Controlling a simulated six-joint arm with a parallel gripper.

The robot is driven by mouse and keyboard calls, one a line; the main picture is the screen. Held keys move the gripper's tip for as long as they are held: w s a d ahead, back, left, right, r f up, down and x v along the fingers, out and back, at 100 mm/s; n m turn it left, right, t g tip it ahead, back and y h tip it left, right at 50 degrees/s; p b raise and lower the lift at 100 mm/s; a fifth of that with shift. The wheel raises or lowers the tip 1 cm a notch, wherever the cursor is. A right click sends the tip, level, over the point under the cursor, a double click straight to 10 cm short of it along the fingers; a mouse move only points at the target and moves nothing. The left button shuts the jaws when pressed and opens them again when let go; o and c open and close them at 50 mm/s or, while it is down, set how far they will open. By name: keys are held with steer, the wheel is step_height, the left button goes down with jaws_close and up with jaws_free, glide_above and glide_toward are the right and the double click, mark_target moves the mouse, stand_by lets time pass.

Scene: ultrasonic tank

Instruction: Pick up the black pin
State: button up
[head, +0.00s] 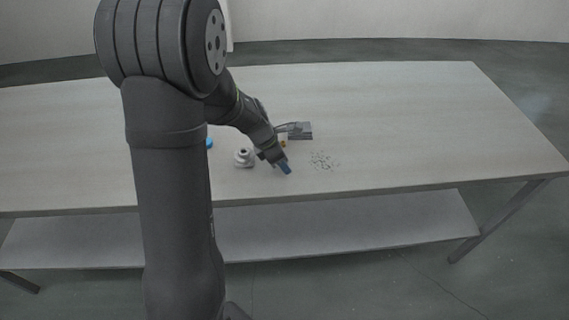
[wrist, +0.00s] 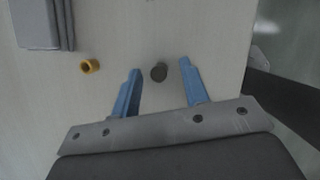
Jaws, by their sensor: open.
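The black pin (wrist: 158,72) shows in the wrist view as a small dark round piece on the pale table. It lies between and slightly ahead of the two blue fingertips. My gripper (wrist: 160,72) is open and empty, with a finger on each side of the pin and a gap to both. In the head view my gripper (head: 284,168) is low over the table near its front edge. The pin cannot be made out in the head view.
A yellow ring (wrist: 90,66) lies left of the fingers, near a grey block (head: 300,131). A white round part (head: 244,157) stands left of my gripper and a blue item (head: 210,143) is farther left. The table's right side is clear.

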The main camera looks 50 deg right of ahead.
steer(key=shift+c, duration=0.4)
jaws_close()
